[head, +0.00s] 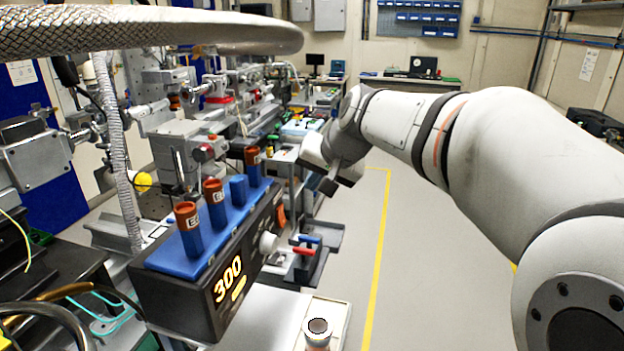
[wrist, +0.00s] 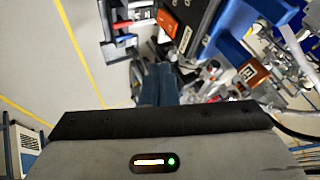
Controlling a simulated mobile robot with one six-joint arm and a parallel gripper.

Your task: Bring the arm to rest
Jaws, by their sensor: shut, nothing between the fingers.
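My arm (head: 400,120) reaches from the right side of the head view toward the bench at the middle. My gripper (head: 329,185) is at its far end, seen small and partly hidden by the wrist, above the floor beside the bench. No held object shows in either view.
A black unit (head: 230,285) reading 300 has a blue rack with orange-capped tubes (head: 187,230). A dark tray (head: 322,236) with red- and blue-handled items is beside it. A capped vial (head: 318,328) stands in front. A braided hose (head: 150,32) crosses above. Floor (head: 440,270) at right is clear.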

